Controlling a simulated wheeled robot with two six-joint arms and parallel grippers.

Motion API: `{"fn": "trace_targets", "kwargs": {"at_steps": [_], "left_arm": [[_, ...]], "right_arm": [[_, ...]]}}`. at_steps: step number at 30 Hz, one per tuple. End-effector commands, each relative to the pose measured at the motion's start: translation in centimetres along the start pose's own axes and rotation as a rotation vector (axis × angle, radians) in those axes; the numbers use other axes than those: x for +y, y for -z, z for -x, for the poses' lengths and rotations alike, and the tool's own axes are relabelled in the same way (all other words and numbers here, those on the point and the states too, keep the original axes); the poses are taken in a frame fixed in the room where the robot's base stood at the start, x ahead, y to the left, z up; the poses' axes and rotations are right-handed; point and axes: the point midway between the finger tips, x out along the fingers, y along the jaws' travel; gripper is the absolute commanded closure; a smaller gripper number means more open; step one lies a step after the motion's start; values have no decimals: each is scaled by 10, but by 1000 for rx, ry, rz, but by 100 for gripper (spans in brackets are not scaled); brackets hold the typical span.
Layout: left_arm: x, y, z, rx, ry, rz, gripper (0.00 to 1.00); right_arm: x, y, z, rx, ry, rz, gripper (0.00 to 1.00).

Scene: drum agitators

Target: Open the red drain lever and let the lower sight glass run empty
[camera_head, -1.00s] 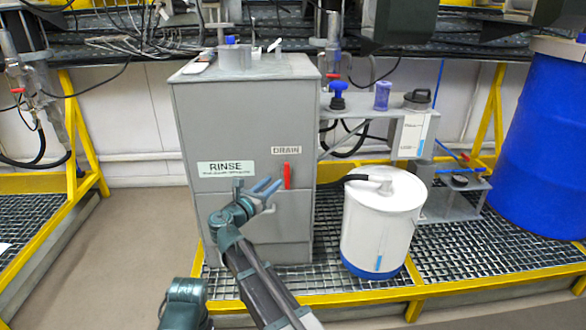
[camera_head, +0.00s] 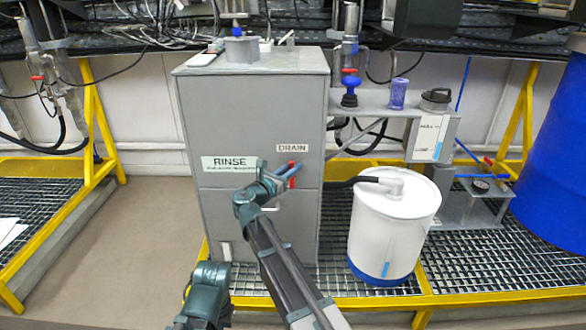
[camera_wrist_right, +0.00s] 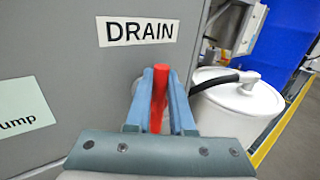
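The red drain lever (camera_head: 292,181) is upright on the front of the grey cabinet (camera_head: 250,110), below the DRAIN label (camera_head: 292,148). My right gripper (camera_head: 288,169) is at the lever. In the right wrist view, the lever (camera_wrist_right: 159,98) stands between its two blue fingers (camera_wrist_right: 159,102), with the fingers close on both sides; firm contact is not clear. A strip with blue in it (camera_head: 386,269) shows low on the white drum (camera_head: 392,225). Another blue-marked strip (camera_head: 438,150) is on the white panel at right. I cannot tell which is the lower sight glass.
The white drum stands right of the cabinet on metal grating, with a black hose (camera_head: 352,182) running to its top. A shelf (camera_head: 375,105) holds a blue-topped valve and a blue cup (camera_head: 397,93). A large blue drum (camera_head: 555,160) is at far right. Yellow rails (camera_head: 480,298) edge the grating.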

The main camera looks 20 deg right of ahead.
Motion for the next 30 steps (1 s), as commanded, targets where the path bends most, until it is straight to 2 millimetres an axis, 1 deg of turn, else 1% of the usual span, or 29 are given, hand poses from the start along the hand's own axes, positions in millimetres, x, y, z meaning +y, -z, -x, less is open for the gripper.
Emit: {"fn": "trace_targets", "kwargs": {"at_steps": [8, 14, 20, 30], "left_arm": [[0, 0, 0, 0, 0, 0, 100], [-1, 0, 6, 0, 0, 1, 100], [-3, -1, 21, -1, 2, 3, 100], [-7, -4, 55, -3, 5, 10, 100]], "right_arm": [[0, 0, 0, 0, 0, 0, 100], [-1, -2, 0, 18, 1, -26, 100], [-4, -4, -2, 78, 2, -116, 100], [-11, -2, -6, 250, 2, -375, 100]]}}
